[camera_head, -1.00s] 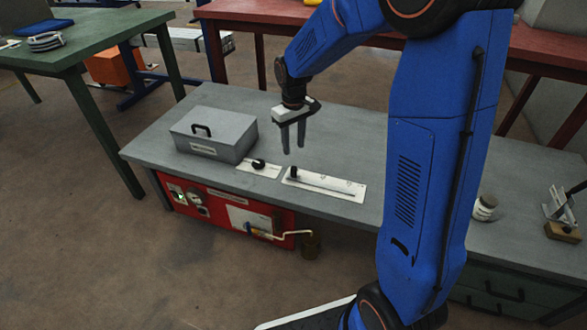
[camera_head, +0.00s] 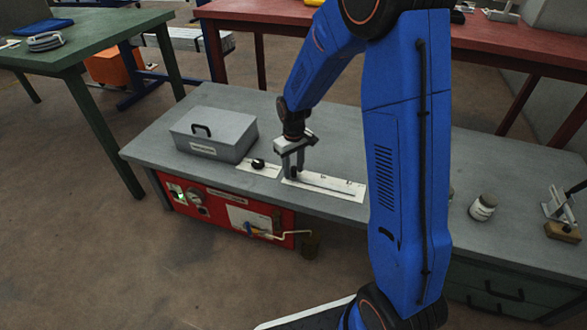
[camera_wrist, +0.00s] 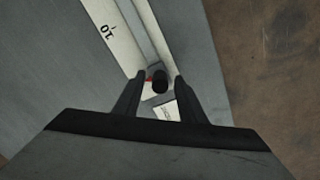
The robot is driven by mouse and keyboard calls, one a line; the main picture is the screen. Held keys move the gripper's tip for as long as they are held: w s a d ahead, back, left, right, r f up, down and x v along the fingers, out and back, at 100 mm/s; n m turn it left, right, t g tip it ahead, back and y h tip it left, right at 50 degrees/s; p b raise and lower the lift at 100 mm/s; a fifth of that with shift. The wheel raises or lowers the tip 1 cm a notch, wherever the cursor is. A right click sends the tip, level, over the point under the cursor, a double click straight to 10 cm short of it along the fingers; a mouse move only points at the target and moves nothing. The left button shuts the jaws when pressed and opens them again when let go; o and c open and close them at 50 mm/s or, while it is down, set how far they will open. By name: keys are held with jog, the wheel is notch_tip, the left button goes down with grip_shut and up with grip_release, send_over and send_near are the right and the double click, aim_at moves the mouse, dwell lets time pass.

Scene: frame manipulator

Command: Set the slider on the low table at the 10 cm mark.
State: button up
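The slider is a white strip (camera_head: 340,190) with a dark slot on the grey low table (camera_head: 345,125). Its black knob (camera_wrist: 160,84) stands near the strip's left end, with a bit of red beside it in the wrist view. A "10" mark (camera_wrist: 107,31) is printed on the scale, well along the strip from the knob. My gripper (camera_head: 291,172) is low over that left end, pointing down. In the wrist view its fingers are apart on either side of the knob, with gaps showing. In the head view the fingers partly hide the knob.
A grey lidded box (camera_head: 213,133) stands left of the slider. A small plate with a black rotary knob (camera_head: 258,164) lies between them. A red panel (camera_head: 225,211) is on the table's front. A white jar (camera_head: 483,207) stands at the right.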

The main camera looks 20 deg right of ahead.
grip_shut()
jog(key=s+d, duration=0.4)
jog(key=d, duration=0.1)
jog(key=s+d, duration=0.2)
jog(key=d, duration=0.1)
jog(key=shift+w+d, duration=0.1)
grip_release()
jog(key=shift+r, duration=0.1)
notch_tip(320, 180, up, 17)
dwell(0.6)
jog(key=shift+r, duration=0.1)
